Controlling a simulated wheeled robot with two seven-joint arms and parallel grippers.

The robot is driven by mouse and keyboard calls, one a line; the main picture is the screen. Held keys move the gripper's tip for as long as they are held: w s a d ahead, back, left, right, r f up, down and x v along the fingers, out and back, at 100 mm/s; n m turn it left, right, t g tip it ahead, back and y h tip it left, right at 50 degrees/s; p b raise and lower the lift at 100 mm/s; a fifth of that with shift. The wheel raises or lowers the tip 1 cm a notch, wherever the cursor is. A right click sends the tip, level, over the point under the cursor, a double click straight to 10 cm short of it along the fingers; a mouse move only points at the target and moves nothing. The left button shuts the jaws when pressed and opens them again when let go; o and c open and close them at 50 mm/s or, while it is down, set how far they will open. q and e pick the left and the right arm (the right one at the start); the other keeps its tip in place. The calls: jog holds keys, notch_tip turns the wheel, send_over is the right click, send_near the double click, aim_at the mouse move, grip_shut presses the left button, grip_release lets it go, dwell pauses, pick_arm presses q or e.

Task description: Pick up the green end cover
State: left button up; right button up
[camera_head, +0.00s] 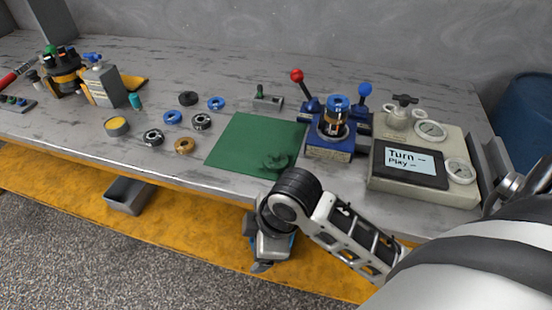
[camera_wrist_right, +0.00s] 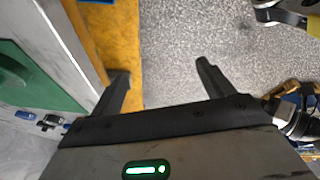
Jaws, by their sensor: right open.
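A green piece (camera_head: 50,49) sits on top of a dark round holder (camera_head: 65,80) at the far left of the bench. It is small here, and I cannot tell if it is the green end cover. A dark patch (camera_head: 277,161) on the green mat (camera_head: 235,145) may be a shadow. My right gripper (camera_head: 262,266) hangs in front of the bench's front edge, below the mat. In the right wrist view its fingers (camera_wrist_right: 163,78) are apart and empty, over the bench's yellow lower part and the floor. My left gripper is not in view.
Several rings and bearings (camera_head: 201,121) lie left of the mat. A blue-based motor assembly (camera_head: 331,145) and a panel with gauges and a screen (camera_head: 428,165) stand to its right. A grey bin (camera_head: 129,195) is below the bench edge. Most of the mat is clear.

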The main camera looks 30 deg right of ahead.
jog(key=w+d+r+n, duration=0.1)
jog(key=w+r+n, duration=0.1)
jog(key=w+n, duration=0.1)
jog(key=w+d+r+n+g+h, duration=0.1)
jog(key=w+d+r+n, duration=0.1)
jog(key=w+n, duration=0.2)
jog(key=w+d+r+n, duration=0.1)
jog(key=w+n, duration=0.3)
jog(key=n, duration=0.1)
jog(key=shift+w+d+r+g+h, duration=0.25)
jog(key=shift+d+r+g+h, duration=0.05)
jog(key=shift+d+r+g, duration=0.1)
jog(key=w+d+r+n+g, duration=0.1)
jog(key=w+d+r+n, duration=0.45)
jog(key=d+r, duration=0.5)
send_over(276, 155)
jog(key=shift+n+h, duration=0.35)
jog(key=shift+h, duration=0.05)
notch_tip(276, 155, down, 10)
jog(key=shift+a+f, duration=0.1)
jog(key=shift+a, duration=0.05)
notch_tip(276, 155, down, 4)
jog(key=shift+f+p, duration=0.15)
jog(key=shift+p, duration=0.15)
jog(key=shift+f, duration=0.3)
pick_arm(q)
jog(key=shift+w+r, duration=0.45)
pick_arm(e)
jog(key=shift+c, duration=0.3)
